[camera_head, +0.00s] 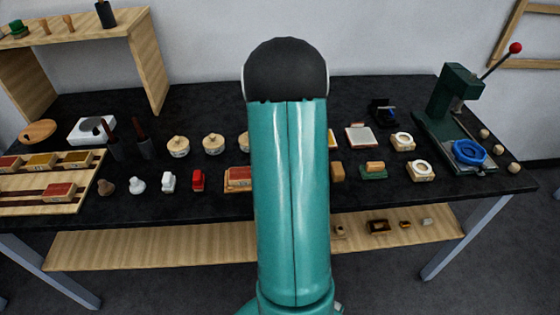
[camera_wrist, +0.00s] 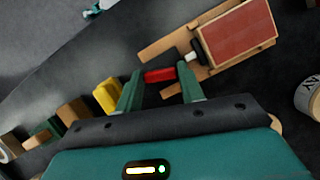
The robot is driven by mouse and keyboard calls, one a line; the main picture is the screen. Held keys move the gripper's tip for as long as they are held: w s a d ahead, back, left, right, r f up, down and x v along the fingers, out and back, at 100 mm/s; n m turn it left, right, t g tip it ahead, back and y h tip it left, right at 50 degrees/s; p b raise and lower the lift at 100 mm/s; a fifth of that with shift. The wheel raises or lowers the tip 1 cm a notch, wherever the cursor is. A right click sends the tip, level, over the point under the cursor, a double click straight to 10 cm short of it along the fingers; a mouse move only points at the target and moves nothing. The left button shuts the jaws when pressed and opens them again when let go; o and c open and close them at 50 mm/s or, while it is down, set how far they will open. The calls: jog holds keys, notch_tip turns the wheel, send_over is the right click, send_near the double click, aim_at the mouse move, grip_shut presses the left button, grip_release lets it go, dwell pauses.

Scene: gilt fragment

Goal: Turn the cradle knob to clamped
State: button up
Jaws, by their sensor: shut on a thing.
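The cradle is a wooden frame (camera_wrist: 165,45) bearing a red-topped block (camera_wrist: 238,33), at the upper right of the wrist view. In the head view the cradle (camera_head: 238,184) shows only in part, left of my arm, which hides the rest. A red bar-shaped knob (camera_wrist: 160,76) lies crosswise beside the cradle's near end, next to a white and dark shaft piece. My gripper (camera_wrist: 162,80) has its two green fingers at the ends of the red knob and is shut on it. My gripper is hidden in the head view. I cannot read any knob marking.
A yellow block (camera_wrist: 107,96) and a brown block (camera_wrist: 74,111) stand close left of my fingers. A round lettered container (camera_wrist: 309,98) is at the right edge. On the dark table, a green press (camera_head: 455,95) stands right and a wooden tray (camera_head: 85,187) left.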

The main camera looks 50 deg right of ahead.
jog(key=shift+w+n+g+h, duration=0.1)
jog(key=shift+n+g+h, duration=0.35)
jog(key=shift+n, duration=1.15)
jog(key=o, duration=1)
jog(key=v, duration=1.3)
jog(key=shift+w+r, duration=0.25)
jog(key=shift+r, duration=0.1)
jog(key=shift+d, duration=0.1)
